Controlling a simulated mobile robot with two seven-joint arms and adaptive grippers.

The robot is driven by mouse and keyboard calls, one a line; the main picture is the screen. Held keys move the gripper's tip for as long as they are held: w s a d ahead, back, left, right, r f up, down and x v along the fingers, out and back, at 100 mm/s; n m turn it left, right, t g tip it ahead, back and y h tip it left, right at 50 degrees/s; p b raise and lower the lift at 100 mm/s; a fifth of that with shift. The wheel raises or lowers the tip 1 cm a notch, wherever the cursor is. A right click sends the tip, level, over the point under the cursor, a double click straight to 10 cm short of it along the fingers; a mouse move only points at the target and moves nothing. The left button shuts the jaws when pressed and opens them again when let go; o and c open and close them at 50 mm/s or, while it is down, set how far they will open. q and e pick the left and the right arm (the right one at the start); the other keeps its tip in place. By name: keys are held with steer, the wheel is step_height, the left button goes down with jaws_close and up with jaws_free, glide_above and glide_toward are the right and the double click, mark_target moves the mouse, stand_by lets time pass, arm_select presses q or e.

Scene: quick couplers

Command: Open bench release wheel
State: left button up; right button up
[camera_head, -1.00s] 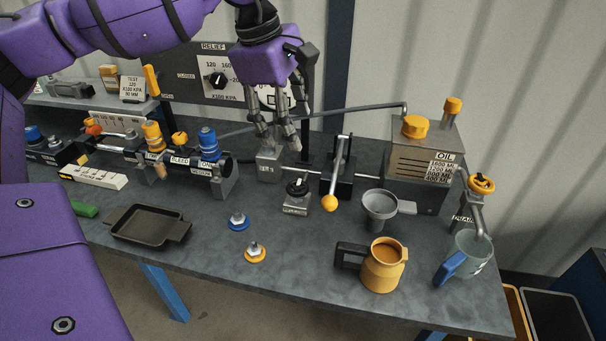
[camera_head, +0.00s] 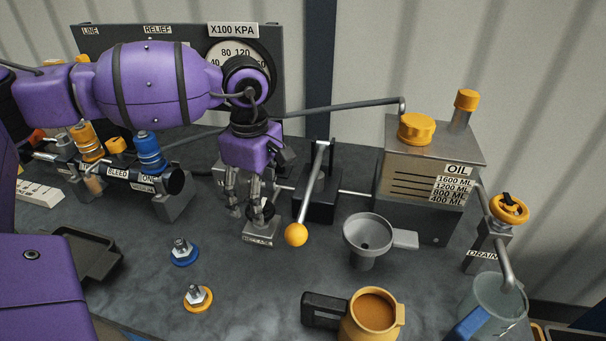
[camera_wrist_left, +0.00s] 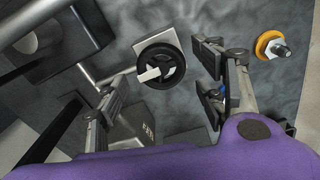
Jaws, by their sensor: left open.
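The bench release wheel is a small black handwheel on a grey block (camera_head: 262,232) with a label, left of the pump lever on the bench. In the left wrist view the black wheel (camera_wrist_left: 160,67) with its pale crossbar shows whole, between and beyond the fingers. My left gripper (camera_head: 246,208) is open, pointing down right at the wheel and partly hiding it in the head view. In the wrist view its fingers (camera_wrist_left: 165,85) stand apart on either side of the wheel, with nothing between them gripped. My right gripper is in neither view.
The pump lever with a yellow ball (camera_head: 296,235) stands close right of the wheel. A grey funnel (camera_head: 368,233), yellow jug (camera_head: 371,318) and oil tank (camera_head: 425,175) are further right. Blue (camera_head: 184,253) and yellow (camera_head: 198,298) fittings lie in front. Bench between is clear.

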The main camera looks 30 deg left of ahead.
arm_select(q)
steer(key=shift+f, duration=1.05)
steer(key=c, duration=1.1)
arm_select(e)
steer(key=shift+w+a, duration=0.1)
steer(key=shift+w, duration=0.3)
